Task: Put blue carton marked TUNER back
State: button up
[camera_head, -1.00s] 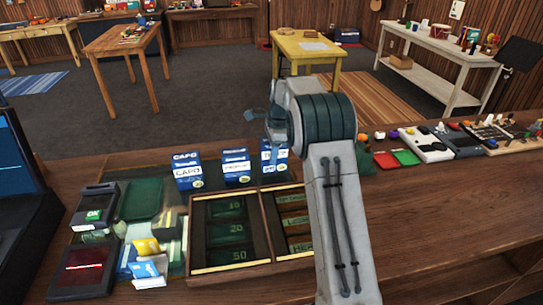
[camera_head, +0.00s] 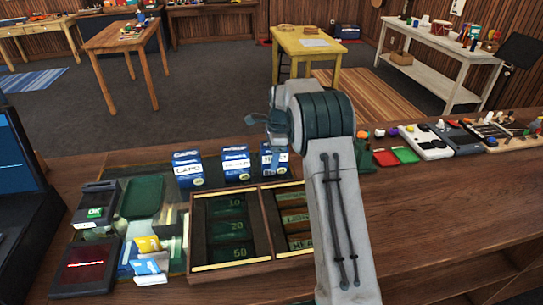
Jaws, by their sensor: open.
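Three blue-and-white cartons stand upright in a row on the counter behind the wooden trays. The left carton (camera_head: 187,170) appears to be marked CAPO. The labels on the middle carton (camera_head: 236,165) and the right carton (camera_head: 270,161) are too blurred to read, so I cannot tell which one is marked TUNER. My gripper (camera_head: 257,131) is open, just above and in front of the right carton in the picture. My arm hides part of that carton's right side. I see nothing held in the gripper, though its fingers are small and partly hidden.
A divided wooden tray (camera_head: 190,240) with slots marked 10, 20 and 50 sits in front of the cartons. A card terminal (camera_head: 96,204) and small cards (camera_head: 149,262) lie at left. Red and green trays (camera_head: 405,155) lie to the right. The right front counter is clear.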

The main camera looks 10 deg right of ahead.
jog(key=r, duration=0.4)
jog(key=d+r+b, duration=0.1)
jog(key=r, duration=0.7)
jog(key=shift+d, duration=0.4)
jog(key=s+a+r+n+t+h, duration=0.1)
jog(key=s+r+n, duration=0.3)
jog(key=s, duration=0.5)
jog(key=s+r+n+t, duration=0.1)
jog(key=s+r+n, duration=0.3)
jog(key=s, duration=0.6)
jog(key=s+f+n, duration=0.4)
jog(key=s+n, duration=0.1)
jog(key=s, duration=0.5)
jog(key=s+f+n+t, duration=0.1)
jog(key=s+f+n, duration=0.3)
jog(key=s, duration=0.6)
jog(key=shift+a+n+t+h, duration=0.3)
jog(key=shift+n+h, duration=0.1)
jog(key=shift+n, duration=0.2)
